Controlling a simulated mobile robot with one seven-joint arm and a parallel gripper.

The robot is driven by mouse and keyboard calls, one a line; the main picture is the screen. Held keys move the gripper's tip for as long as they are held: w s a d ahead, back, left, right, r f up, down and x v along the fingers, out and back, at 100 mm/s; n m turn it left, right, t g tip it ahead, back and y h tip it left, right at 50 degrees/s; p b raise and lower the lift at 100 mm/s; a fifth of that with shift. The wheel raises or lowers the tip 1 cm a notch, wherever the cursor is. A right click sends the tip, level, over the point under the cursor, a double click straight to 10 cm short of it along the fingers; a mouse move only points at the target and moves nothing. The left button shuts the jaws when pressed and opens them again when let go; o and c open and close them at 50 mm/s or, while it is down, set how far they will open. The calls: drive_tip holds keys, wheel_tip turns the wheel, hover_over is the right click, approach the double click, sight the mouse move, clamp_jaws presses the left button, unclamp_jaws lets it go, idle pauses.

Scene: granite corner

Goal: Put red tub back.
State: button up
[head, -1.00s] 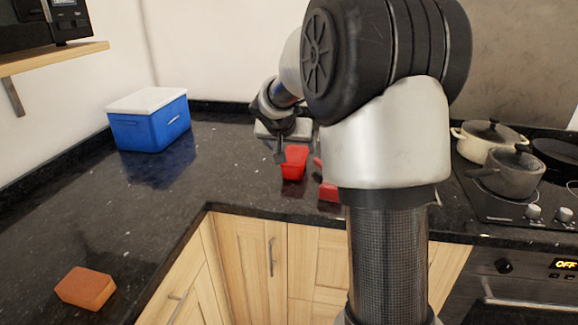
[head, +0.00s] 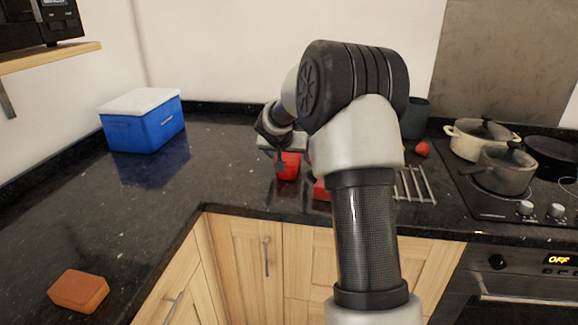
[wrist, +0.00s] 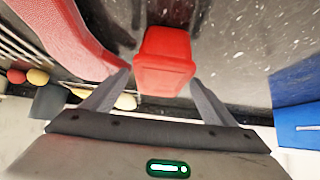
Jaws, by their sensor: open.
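The red tub (head: 289,169) stands on the dark granite counter near the corner, partly covered by my gripper in the head view. In the wrist view the tub (wrist: 165,58) is centred, with its near end between my fingertips. My gripper (wrist: 160,80) is open, one finger to each side of the tub, with gaps showing. In the head view my gripper (head: 280,165) is at the tub, its fingers partly hidden.
A larger red object (wrist: 75,35) lies close beside the left finger. A wire rack (head: 415,187), red ball (head: 422,149), dark canister (head: 415,118) and pots (head: 507,170) are to the right. A blue box (head: 143,128) and orange block (head: 79,291) are left, with clear counter between.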

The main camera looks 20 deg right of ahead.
drive_tip(key=shift+r, duration=0.1)
drive_tip(key=c, duration=1.5)
